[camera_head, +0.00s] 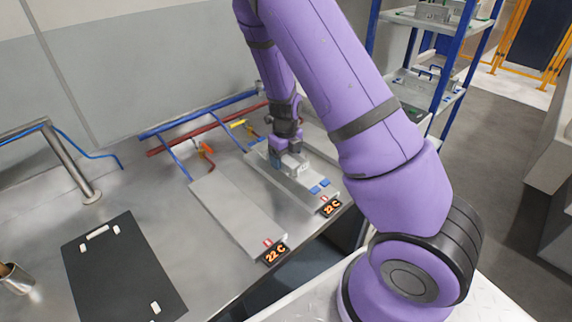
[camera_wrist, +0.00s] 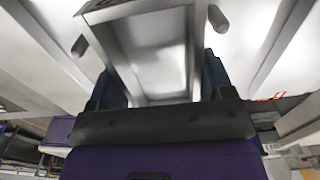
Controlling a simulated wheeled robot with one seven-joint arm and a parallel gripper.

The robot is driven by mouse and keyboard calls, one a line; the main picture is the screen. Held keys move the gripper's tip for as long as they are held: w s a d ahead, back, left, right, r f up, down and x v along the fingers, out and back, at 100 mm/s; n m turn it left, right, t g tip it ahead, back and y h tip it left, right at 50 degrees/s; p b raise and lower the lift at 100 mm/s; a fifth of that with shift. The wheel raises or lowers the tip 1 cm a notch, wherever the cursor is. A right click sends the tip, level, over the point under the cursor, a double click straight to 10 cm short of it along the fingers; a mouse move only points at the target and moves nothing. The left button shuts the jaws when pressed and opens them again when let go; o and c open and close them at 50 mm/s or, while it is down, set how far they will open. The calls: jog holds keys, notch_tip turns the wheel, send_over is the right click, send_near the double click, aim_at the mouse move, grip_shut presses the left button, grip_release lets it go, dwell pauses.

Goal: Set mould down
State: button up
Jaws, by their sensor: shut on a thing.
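The mould (camera_wrist: 155,50) is a shiny grey metal piece with raised sides in the wrist view. My gripper (camera_wrist: 160,85) is shut on it, with a dark blue finger on each side. In the head view my gripper (camera_head: 287,157) points down over the middle flat metal plate (camera_head: 296,190). The mould (camera_head: 294,165) shows there only as a small pale grey piece under the fingers, partly hidden by them. It is over or on this plate; I cannot tell whether it touches.
A left plate (camera_head: 235,212) is bare, with a lit display (camera_head: 277,253). Small blue pieces (camera_head: 320,187) lie near the middle plate's front. Pipes (camera_head: 200,117) run behind. A dark board (camera_head: 120,270) and a metal cup (camera_head: 17,281) stand left. A blue-post shelf (camera_head: 440,75) stands right.

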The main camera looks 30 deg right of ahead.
aim_at(286, 160)
jog(key=shift+w+d+f, duration=0.1)
jog(key=shift+w+d, duration=0.15)
jog(key=shift+d, duration=0.05)
jog(key=shift+f, duration=1.65)
jog(key=shift+f, duration=0.1)
